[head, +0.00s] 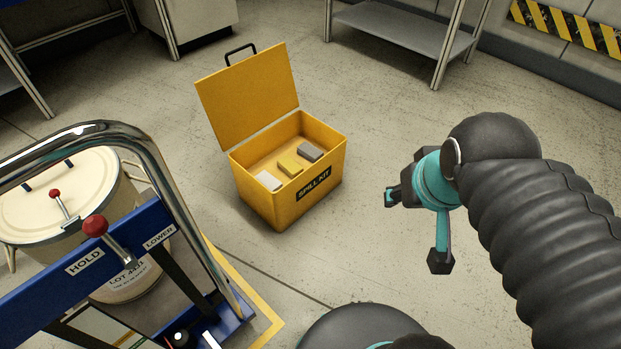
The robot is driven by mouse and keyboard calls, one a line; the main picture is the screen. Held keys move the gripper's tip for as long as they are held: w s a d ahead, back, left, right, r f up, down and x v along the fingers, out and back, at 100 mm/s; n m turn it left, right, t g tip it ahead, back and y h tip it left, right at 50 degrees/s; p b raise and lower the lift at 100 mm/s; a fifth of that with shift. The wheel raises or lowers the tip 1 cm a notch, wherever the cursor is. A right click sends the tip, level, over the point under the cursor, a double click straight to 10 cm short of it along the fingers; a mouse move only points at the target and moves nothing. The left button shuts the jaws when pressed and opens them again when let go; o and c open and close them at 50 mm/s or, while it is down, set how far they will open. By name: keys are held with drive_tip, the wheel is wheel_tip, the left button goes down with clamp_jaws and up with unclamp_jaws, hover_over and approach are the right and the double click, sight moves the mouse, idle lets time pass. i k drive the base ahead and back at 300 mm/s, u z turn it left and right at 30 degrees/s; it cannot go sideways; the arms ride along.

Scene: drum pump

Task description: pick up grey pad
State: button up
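The grey pad (310,151) lies inside the open yellow spill kit box (262,207), toward its right end. A yellow pad (290,163) and a whitish pad (268,181) lie beside it in a row to the left. My gripper (415,229) is to the right of the box, apart from it and from the pads. Its two dark-tipped fingers are spread wide, with nothing seen between them.
The box's lid (248,97) stands open at the back. A blue trolley with a chrome handle (165,160) and a drum (75,200) stands at the left. A metal shelf (405,35) is behind. Floor around the box's right side is clear.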

sight(308, 151)
drive_tip(key=u, duration=0.85)
drive_tip(key=k, duration=0.15)
drive_tip(key=z, duration=1.65)
drive_tip(key=i, duration=0.8)
drive_tip(key=u, duration=0.45)
drive_tip(key=i, duration=0.65)
drive_tip(key=u, duration=0.95)
drive_tip(key=i, duration=0.25)
drive_tip(key=u, duration=0.3)
